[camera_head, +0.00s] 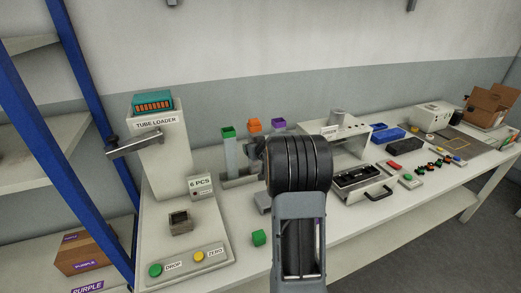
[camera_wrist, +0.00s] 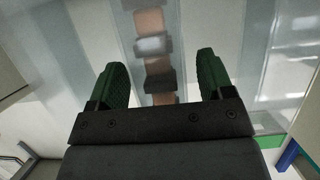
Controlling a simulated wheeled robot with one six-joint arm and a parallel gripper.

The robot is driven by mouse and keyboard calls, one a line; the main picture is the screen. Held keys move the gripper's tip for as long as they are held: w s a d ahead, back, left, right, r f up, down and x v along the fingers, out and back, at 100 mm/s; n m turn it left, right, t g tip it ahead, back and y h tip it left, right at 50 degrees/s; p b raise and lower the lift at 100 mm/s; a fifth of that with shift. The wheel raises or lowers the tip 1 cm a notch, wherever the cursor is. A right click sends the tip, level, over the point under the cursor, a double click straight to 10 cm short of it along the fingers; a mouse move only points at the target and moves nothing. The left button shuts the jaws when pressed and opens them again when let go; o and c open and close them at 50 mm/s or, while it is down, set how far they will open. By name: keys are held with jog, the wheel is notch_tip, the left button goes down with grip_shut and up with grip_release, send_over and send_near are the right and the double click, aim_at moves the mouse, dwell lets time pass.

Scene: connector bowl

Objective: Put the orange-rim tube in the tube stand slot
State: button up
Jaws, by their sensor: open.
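The orange-rim tube (camera_head: 254,125) stands upright between a green-rim tube (camera_head: 228,132) and a purple-rim tube (camera_head: 278,123) at the back of the bench; its lower part is hidden by my arm. In the wrist view, a clear column with orange-brown and grey segments (camera_wrist: 152,45) shows in line with the gap between my fingers; I cannot tell for sure that it is the orange-rim tube. My gripper (camera_wrist: 161,80) is open, with dark green finger pads apart on either side of that column. In the head view my arm mostly hides the gripper. I cannot make out the tube stand slot.
The tube loader (camera_head: 157,150) stands left, with a handle sticking out. Right of my arm are a white housing (camera_head: 345,128), a black-lined tray (camera_head: 362,184) and blue bins (camera_head: 388,134). Blue shelf posts (camera_head: 40,140) stand far left.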

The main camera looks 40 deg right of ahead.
jog(key=p+v, duration=0.1)
jog(key=v, duration=1)
jog(key=s+a+n+g+y, duration=0.1)
jog(key=s+a+g, duration=0.3)
jog(key=s+a, duration=0.5)
jog(key=s+a+f+n+g+y, duration=0.1)
jog(key=s+a+g, duration=0.4)
jog(key=a, duration=1.2)
jog(key=s+n+y, duration=0.1)
jog(key=s, duration=0.3)
jog(key=shift+s+f+y, duration=0.25)
jog(key=shift+s+y, duration=0.05)
jog(key=shift+s, duration=0.1)
